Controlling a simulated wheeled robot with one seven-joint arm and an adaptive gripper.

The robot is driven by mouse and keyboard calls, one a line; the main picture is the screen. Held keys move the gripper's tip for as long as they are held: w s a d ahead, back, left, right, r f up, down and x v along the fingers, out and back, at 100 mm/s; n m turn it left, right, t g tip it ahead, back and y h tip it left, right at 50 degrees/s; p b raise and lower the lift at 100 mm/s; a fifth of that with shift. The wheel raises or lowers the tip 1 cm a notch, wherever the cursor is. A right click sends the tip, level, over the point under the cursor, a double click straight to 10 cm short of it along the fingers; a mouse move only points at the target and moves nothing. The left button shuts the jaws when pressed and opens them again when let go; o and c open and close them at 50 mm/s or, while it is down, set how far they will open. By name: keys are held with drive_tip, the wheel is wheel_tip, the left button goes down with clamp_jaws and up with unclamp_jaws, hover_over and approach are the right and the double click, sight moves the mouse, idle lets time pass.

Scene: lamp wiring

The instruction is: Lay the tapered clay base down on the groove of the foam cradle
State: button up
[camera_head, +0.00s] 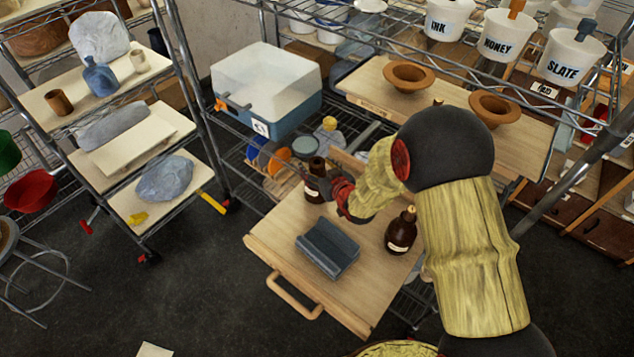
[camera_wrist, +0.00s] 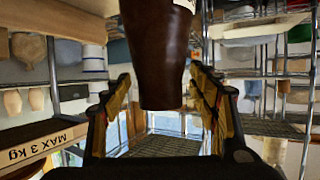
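The tapered clay base (camera_head: 315,183), dark brown and glossy with a white label, stands upright at the back left of the wooden board. In the wrist view the clay base (camera_wrist: 160,55) is upside down, its narrower end between my fingers. My gripper (camera_head: 331,186) reaches it from the right, with its fingers spread on either side. In the wrist view my gripper (camera_wrist: 161,88) shows gaps beside the narrow end; contact at the fingertips is unclear. The grey foam cradle (camera_head: 328,248), with a groove along its top, lies empty near the front of the board.
A brown bottle (camera_head: 401,232) with a white label stands on the board right of the cradle. The wooden board (camera_head: 274,240) has a front handle (camera_head: 293,297). Wire shelving (camera_head: 180,75) stands left. A long wooden shelf (camera_head: 450,112) with terracotta pieces lies behind my arm.

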drive_tip(key=c, duration=1.4)
clamp_jaws()
drive_tip(key=shift+w+r, duration=0.1)
drive_tip(key=shift+r, duration=0.05)
